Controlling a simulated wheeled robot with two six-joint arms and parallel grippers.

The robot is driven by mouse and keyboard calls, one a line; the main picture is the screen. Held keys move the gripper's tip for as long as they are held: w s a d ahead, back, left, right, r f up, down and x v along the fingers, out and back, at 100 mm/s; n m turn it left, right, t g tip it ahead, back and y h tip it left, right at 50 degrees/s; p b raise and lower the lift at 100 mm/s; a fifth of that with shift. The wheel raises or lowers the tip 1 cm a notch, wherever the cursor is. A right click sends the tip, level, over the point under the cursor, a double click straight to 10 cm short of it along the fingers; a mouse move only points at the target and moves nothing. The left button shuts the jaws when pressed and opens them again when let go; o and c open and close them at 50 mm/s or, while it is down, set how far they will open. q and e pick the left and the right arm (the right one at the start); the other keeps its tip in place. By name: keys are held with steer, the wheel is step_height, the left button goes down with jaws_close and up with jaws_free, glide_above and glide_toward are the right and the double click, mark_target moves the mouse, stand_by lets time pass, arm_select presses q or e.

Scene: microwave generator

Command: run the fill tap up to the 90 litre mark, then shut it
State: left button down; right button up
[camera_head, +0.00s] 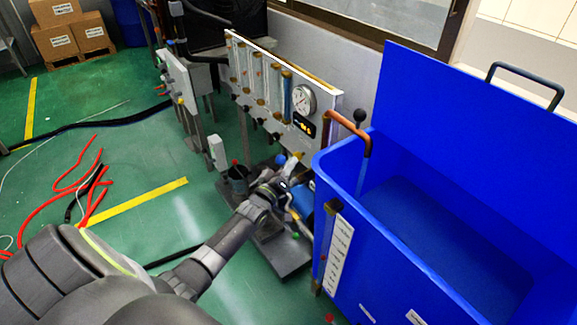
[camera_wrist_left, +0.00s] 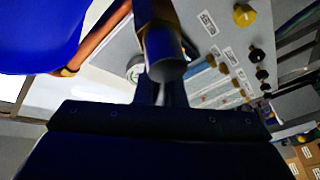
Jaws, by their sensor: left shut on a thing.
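My left gripper (camera_head: 284,186) reaches in from the lower left, low between the gauge panel and the blue tank (camera_head: 440,270). In the left wrist view its fingers (camera_wrist_left: 168,92) are shut on a grey, round-ended piece (camera_wrist_left: 166,66), which seems to be the tap handle; the tap body is mostly hidden. A copper spout (camera_head: 355,130) hooks over the tank's rim, and a pale blue streak (camera_head: 361,178) hangs below its mouth, seemingly running water. A white scale strip (camera_head: 341,255) is on the tank's near corner; its marks and the level are too small to read. My right gripper is out of view.
The gauge panel (camera_head: 318,100) with flow tubes and a round dial (camera_head: 303,99) stands just behind my gripper. The tank's raised blue lid (camera_head: 450,120) blocks the right. Red hoses (camera_head: 62,195) lie on the green floor at left. Boxes (camera_head: 72,35) stand far left.

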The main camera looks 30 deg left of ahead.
arm_select(q)
steer(key=c, duration=1.5)
jaws_free()
steer(key=s, duration=0.5)
steer(key=s+f, duration=0.1)
steer(key=s, duration=0.5)
steer(key=s+f, duration=0.1)
steer(key=s, duration=0.5)
steer(key=shift+s+d+f+b, duration=0.15)
steer(key=shift+d+f+b, duration=0.05)
steer(key=shift+f+b, duration=0.1)
